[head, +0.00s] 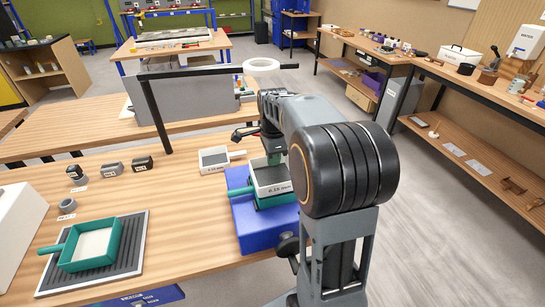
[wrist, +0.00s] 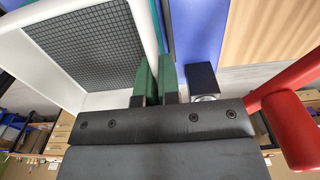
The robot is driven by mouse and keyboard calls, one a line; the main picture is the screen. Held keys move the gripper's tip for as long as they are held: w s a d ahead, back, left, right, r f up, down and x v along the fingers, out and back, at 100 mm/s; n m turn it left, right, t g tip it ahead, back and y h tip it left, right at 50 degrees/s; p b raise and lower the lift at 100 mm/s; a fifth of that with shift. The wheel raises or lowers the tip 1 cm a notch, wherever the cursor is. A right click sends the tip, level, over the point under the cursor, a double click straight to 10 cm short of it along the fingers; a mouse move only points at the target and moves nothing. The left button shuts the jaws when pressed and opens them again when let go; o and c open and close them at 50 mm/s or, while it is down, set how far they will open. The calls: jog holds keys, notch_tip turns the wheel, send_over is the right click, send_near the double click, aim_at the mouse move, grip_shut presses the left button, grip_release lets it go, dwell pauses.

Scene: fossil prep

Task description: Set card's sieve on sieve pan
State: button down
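A white-framed sieve (head: 272,189) with a printed size label, hard to read, is at or just above a teal pan (head: 272,203) on a blue block (head: 262,232). I cannot tell if they touch. In the wrist view the sieve's dark mesh (wrist: 88,45) fills the upper left. My gripper (head: 273,158) is above the sieve; in the wrist view its green fingers (wrist: 156,80) are close together, with the white rim running between them. They appear closed on it. Another teal-walled tray (head: 68,248) with a pale floor and left-pointing handle lies at the left. I cannot identify a card clearly.
The tray lies on a grey ribbed mat (head: 132,262). Another white sieve (head: 213,168) is behind the block. Small labelled dark items (head: 142,163) stand at the table's back left. A black bar frame (head: 153,105) rises behind. A red object (wrist: 292,125) is at the right in the wrist view.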

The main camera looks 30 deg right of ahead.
jog(key=c, duration=1.3)
grip_release()
jog(key=shift+f, duration=0.1)
jog(key=shift+o, duration=0.2)
notch_tip(320, 180, up, 7)
jog(key=p, duration=0.6)
